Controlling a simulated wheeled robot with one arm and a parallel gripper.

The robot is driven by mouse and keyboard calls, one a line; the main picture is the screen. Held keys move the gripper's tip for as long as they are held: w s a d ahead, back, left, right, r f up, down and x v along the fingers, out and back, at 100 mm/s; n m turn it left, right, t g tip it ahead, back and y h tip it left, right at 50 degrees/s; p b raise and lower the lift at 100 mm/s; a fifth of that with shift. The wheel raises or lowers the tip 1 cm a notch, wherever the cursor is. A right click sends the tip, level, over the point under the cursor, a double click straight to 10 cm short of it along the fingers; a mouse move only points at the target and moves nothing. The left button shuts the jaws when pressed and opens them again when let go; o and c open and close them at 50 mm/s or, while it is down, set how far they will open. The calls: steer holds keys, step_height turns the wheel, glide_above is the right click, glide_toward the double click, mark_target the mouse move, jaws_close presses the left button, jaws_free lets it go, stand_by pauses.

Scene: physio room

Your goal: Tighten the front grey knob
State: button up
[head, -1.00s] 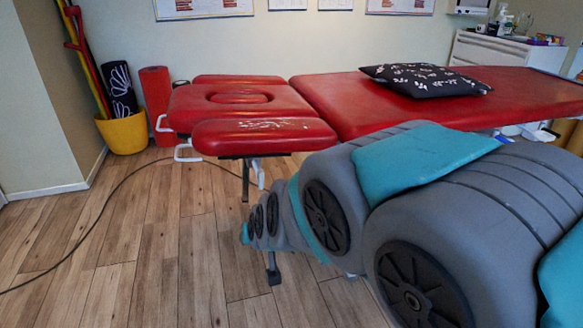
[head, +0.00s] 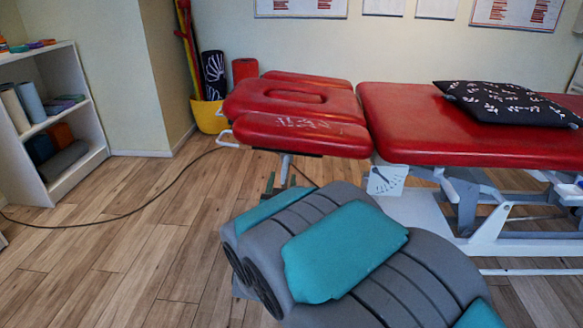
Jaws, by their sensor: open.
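The red treatment table (head: 465,143) stands across the middle and right of the head view. Its headrest section, with a face opening, is at the left end, and its near red armrest pad (head: 299,133) has worn white marks. A metal post (head: 285,168) goes down below this pad. I cannot make out a grey knob there; it is too small or hidden. My grey and teal arm fills the bottom centre and covers part of the space below the headrest. My gripper does not show.
A black patterned pillow (head: 508,103) lies on the table. A white shelf (head: 50,120) with rolls stands at the left. A yellow bucket (head: 210,116) is in the far corner. A dark cable (head: 135,209) crosses the wooden floor, which is otherwise clear at the left.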

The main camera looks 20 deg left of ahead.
steer(key=x, duration=0.6)
steer(key=shift+w+a, duration=0.2)
steer(key=shift+w, duration=0.15)
jaws_close()
stand_by(0.3)
